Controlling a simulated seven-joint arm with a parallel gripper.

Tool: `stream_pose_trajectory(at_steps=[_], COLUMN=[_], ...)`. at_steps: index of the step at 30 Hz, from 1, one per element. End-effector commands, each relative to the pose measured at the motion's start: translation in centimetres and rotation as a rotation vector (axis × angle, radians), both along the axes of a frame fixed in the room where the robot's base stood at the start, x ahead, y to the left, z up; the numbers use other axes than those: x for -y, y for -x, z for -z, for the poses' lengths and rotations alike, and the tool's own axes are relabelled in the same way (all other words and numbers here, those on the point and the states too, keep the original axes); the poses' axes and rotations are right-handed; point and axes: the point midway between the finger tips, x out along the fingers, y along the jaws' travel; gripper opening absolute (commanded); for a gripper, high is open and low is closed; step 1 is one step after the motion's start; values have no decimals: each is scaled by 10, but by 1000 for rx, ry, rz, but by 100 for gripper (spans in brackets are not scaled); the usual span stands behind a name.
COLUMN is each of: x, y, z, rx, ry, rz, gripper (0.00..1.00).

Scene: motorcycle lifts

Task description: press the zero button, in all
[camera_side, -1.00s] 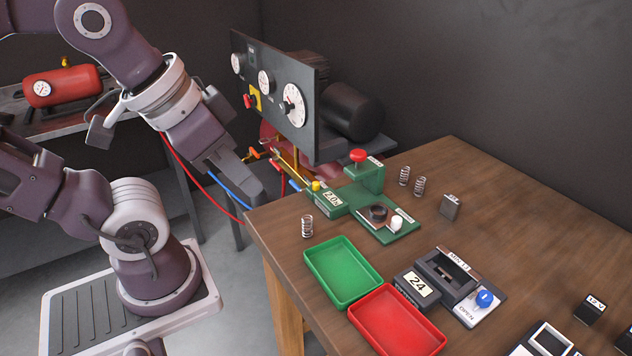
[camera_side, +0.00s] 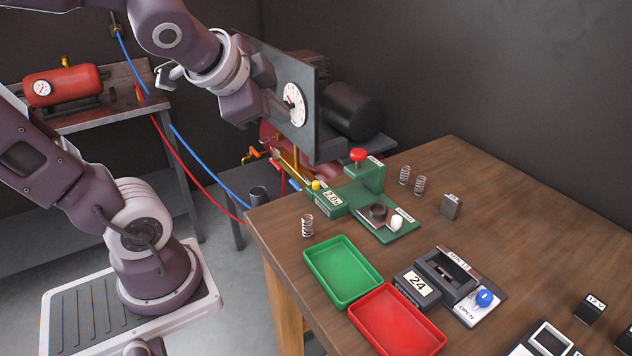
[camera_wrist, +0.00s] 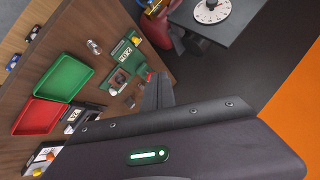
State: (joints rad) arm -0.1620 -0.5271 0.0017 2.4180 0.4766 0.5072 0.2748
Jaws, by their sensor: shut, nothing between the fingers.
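A green press (camera_side: 372,177) with a red knob (camera_side: 358,155) stands at the far left of the wooden table. A small green display box (camera_side: 329,201) joins it, with a lit readout and a small yellow button (camera_side: 316,185) on top. The box also shows in the wrist view (camera_wrist: 121,50). No label reading zero is legible, so I cannot tell for sure which button is the zero one. My gripper (camera_wrist: 158,90) is shut and empty. In the side view it is raised in front of the gauge panel, above and left of the green box, apart from it.
The dark gauge panel (camera_side: 310,120) with a white dial stands close to my gripper. Green (camera_side: 342,302) and red (camera_side: 397,350) trays, a tester with a blue knob (camera_side: 484,298), and several loose springs lie on the table.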

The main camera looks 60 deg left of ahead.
Motion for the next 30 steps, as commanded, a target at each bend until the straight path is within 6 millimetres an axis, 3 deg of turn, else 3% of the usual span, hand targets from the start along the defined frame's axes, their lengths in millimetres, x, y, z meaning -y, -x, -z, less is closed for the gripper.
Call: stream_pose_trajectory(at_steps=[4,6,10,15,18,30], x=[-44,-60,-71,-65,-62,-59], y=[-56,-87,-124,-115,-104,-97], z=[-16,-17,11,65,80,87], rx=[-13,-47,-124,-133,-114,-101], ry=[-379,-602,-947,-1116,-1135,-1142], rz=[255,463,961,1494,1641,1711], gripper=[0,0,0,0,0,0])
